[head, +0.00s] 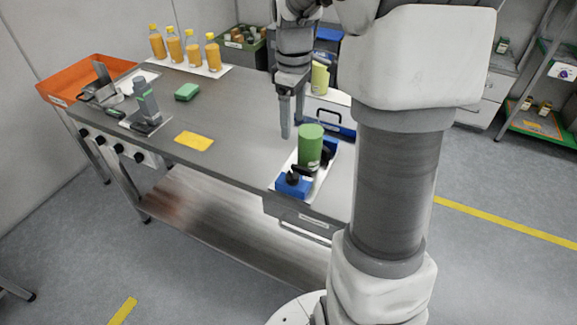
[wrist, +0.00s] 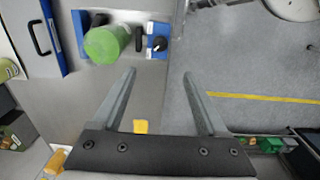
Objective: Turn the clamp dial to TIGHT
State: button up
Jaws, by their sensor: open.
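A black dial knob (head: 293,178) sits on a blue block (head: 288,190) at the near end of a small fixture on the bench; it looks like the clamp dial. The knob also shows in the wrist view (wrist: 159,43), with a small pale mark; its setting is too small to read. A green cylinder (head: 310,146) stands in the fixture behind the knob. My gripper (head: 291,118) is open and empty above the bench, beyond the fixture and apart from the dial. In the wrist view its fingers (wrist: 159,74) point toward the dial side.
More black knobs (head: 118,148) line the bench's front panel. A yellow cloth (head: 194,141), a green sponge (head: 187,91) and a grey device (head: 147,108) lie to the left. Orange bottles (head: 193,50) stand at the back.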

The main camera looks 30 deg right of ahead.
aim_at(292, 175)
notch_tip(292, 175, down, 17)
jog(key=shift+f+b, duration=0.1)
jog(key=shift+b, duration=0.9)
grip_shut()
